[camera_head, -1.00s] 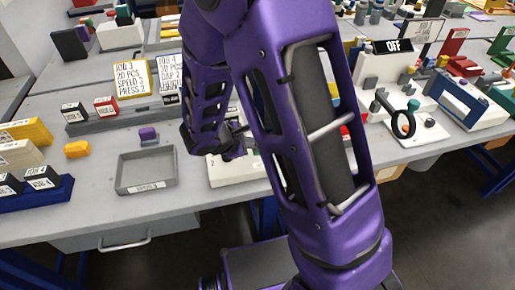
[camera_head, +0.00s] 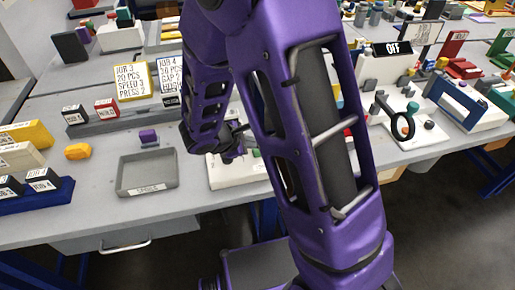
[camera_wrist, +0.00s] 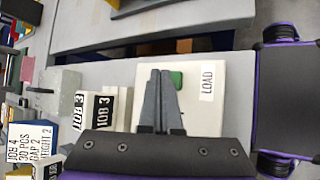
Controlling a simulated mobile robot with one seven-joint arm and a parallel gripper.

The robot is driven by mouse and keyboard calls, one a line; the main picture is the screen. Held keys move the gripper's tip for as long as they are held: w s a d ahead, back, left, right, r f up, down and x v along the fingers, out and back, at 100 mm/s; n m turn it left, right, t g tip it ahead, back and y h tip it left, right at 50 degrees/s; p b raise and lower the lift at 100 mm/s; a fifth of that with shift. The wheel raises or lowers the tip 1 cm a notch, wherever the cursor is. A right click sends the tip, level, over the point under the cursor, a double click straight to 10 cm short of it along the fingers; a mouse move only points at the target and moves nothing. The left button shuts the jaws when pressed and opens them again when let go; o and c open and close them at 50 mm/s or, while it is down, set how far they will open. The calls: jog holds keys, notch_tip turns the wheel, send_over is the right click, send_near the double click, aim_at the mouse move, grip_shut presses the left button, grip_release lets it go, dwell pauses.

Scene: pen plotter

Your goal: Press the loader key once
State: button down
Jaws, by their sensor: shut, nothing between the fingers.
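The loader key is a small green key (camera_wrist: 177,80) on a white panel (camera_wrist: 208,115) beside a label reading LOAD (camera_wrist: 208,80), seen in the wrist view. My gripper (camera_wrist: 160,72) is shut and empty. Its fingertips overlap the left part of the green key in that view, so part of the key is hidden. I cannot tell whether they touch it. In the head view my gripper (camera_head: 236,152) is over the white panel (camera_head: 228,176), which my arm partly covers.
A grey tray (camera_head: 147,188) stands left of the panel, with a purple block (camera_head: 148,135) behind it. JOB cards (camera_head: 131,82) stand farther back. Blocks marked JOB 3 (camera_wrist: 104,108) are left of the panel in the wrist view. A black ring (camera_head: 402,126) stands to the right.

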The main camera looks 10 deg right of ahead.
aim_at(254, 152)
jog(key=shift+r, duration=0.25)
jog(key=shift+r+p, duration=1.75)
jog(key=shift+r, duration=0.75)
jog(key=shift+f, duration=0.1)
